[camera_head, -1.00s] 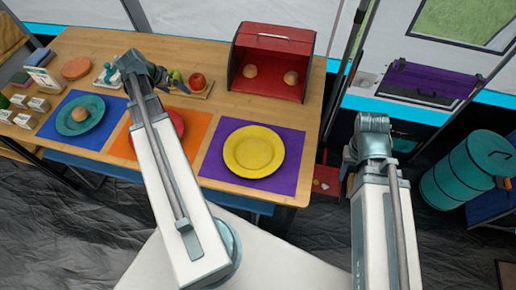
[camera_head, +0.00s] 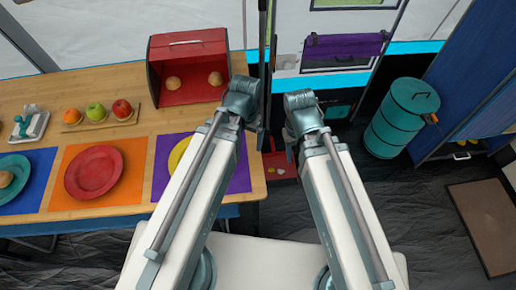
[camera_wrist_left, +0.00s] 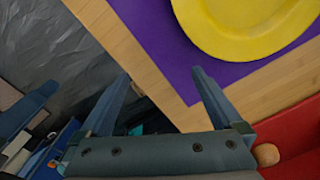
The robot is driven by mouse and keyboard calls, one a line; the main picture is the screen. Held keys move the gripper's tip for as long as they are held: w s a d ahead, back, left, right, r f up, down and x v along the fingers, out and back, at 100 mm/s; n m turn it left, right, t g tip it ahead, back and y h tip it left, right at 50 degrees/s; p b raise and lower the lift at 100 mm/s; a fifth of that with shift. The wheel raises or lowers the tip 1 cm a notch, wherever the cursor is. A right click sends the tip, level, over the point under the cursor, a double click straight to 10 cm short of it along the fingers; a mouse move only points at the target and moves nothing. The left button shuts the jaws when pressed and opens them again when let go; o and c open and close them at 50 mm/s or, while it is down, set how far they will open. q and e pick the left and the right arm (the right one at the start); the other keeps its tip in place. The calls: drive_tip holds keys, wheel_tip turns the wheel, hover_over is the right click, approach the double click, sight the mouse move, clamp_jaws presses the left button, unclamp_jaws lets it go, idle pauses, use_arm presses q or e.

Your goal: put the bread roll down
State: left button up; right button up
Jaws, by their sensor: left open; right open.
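One bread roll (camera_head: 5,179) lies on the teal plate (camera_head: 20,165) at the left edge of the head view. Two more rolls sit in the open red bread box (camera_head: 187,45), a left one (camera_head: 173,83) and a right one (camera_head: 215,78). One roll in the box also shows in the left wrist view (camera_wrist_left: 266,154). My left gripper (camera_wrist_left: 165,92) is open and empty, past the corner of the purple mat (camera_wrist_left: 160,40) by the table's right edge. In the head view, my right gripper (camera_head: 290,148) is open beside the table, away from any roll.
A red plate (camera_head: 93,172) lies on an orange mat. The yellow plate (camera_wrist_left: 245,20) is partly hidden by my left arm in the head view. A fruit tray (camera_head: 100,120) stands behind the mats. A teal barrel (camera_head: 402,118) stands on the right.

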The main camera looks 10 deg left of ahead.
use_arm(q)
drive_tip(key=shift+m+y, duration=0.4)
drive_tip(key=shift+y, duration=0.1)
drive_tip(key=s+d, duration=0.1)
drive_tip(key=d, duration=0.1)
drive_tip(key=s+d, duration=0.2)
drive_tip(key=shift+s+d, duration=0.15)
drive_tip(key=shift+d, duration=0.05)
drive_tip(key=shift+r, duration=0.15)
wheel_tip(320, 180, up, 10)
drive_tip(key=p, duration=1)
